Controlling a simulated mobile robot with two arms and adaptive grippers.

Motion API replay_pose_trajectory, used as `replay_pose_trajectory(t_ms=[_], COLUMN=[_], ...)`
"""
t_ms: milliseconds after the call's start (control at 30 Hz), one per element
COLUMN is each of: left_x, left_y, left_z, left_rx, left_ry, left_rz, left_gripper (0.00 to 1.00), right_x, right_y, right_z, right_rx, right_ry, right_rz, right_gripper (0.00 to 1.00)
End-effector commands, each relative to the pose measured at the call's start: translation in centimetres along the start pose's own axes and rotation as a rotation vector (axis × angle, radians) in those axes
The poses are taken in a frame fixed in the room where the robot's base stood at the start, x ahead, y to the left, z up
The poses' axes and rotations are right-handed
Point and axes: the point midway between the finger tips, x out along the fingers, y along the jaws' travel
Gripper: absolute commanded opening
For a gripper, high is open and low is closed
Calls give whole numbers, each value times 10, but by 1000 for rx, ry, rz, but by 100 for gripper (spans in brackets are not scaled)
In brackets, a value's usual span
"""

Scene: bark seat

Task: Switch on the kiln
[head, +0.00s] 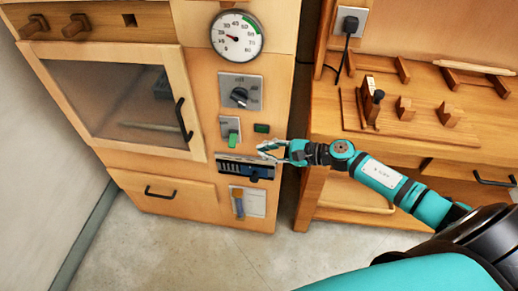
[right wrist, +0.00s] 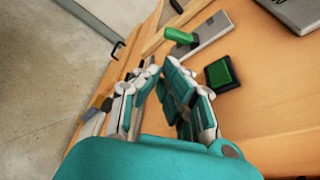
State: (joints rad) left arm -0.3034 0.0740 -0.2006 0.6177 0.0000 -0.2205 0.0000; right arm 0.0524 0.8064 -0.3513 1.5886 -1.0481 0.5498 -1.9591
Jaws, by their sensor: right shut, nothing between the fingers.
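The kiln (head: 202,95) is a tall wooden cabinet with a glazed door (head: 118,95) on its left. Its panel carries a green lever switch (head: 232,138) on a grey plate and a dark green square button (head: 262,128). Both also show in the right wrist view, the green lever (right wrist: 181,36) at the top and the square button (right wrist: 222,73) right of the fingers. My right gripper (head: 263,150) is shut and empty, just below the square button and right of the lever. In the wrist view its fingertips (right wrist: 162,70) are apart from both. My left gripper is not in view.
A round gauge (head: 237,36) and a black knob (head: 239,95) sit above the switch. A wooden workbench (head: 430,130) with blocks stands right. The floor in front is clear.

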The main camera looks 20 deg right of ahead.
Motion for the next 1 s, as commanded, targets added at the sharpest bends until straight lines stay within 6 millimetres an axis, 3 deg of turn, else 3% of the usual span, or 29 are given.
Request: replay_pose_trajectory(t_ms=[200,400,600,1000], left_x=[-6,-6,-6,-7], left_y=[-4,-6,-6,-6], left_z=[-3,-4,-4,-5], left_rx=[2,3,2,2], left_ry=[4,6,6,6], left_rz=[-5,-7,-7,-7], left_gripper=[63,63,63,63], right_x=[42,71,82,82], right_y=[-2,-1,-1,0], right_z=[2,1,0,1], right_rx=[1,1,1,6], right_ry=[-4,-1,0,0], right_rz=[-3,-2,-1,1], right_gripper=[0,0,0,0])
